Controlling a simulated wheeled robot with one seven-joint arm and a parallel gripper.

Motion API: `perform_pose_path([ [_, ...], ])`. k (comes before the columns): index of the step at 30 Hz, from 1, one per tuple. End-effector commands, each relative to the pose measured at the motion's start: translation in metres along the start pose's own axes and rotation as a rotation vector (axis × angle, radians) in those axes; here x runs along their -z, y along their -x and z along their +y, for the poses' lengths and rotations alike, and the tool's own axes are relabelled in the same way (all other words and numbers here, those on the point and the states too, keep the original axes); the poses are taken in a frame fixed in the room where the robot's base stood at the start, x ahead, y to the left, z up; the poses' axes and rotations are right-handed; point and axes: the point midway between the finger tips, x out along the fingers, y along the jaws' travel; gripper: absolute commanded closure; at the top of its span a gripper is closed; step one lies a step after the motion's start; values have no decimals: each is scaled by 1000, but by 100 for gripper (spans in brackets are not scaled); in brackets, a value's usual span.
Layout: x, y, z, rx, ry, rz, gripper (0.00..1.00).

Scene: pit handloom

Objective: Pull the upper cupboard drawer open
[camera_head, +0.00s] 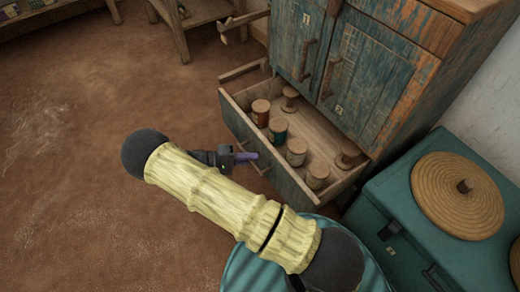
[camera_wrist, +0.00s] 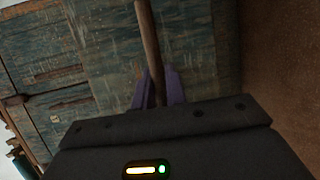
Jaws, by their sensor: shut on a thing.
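A worn blue-green wooden cupboard (camera_head: 365,75) has two doors marked 1 and 2. Below the doors, a drawer (camera_head: 238,118) stands pulled well out, with several thread spools inside. My gripper (camera_head: 250,156) is at the outer face of this drawer's front. In the wrist view, the purple fingers of my gripper (camera_wrist: 157,78) are shut on a brown wooden rod handle (camera_wrist: 149,40), one finger on each side. The weathered blue drawer front (camera_wrist: 95,75) lies behind the handle. My arm covers part of the floor before the drawer in the head view.
A teal chest (camera_head: 395,195) with a round woven lid (camera_head: 458,195) stands close to the right of the drawer. A wooden stool (camera_head: 190,20) stands at the back. The brown floor (camera_head: 80,150) on the left is clear.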

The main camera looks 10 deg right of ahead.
Motion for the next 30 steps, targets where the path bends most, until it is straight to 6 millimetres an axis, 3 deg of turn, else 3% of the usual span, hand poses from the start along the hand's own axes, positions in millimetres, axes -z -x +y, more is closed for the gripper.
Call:
perform_pose_path([
  [14, -3, 6, -2, 1, 1, -1, 100],
  [15, -3, 6, -2, 1, 1, -1, 79],
  [30, -2, 10, -1, 1, 0, 1, 78],
])
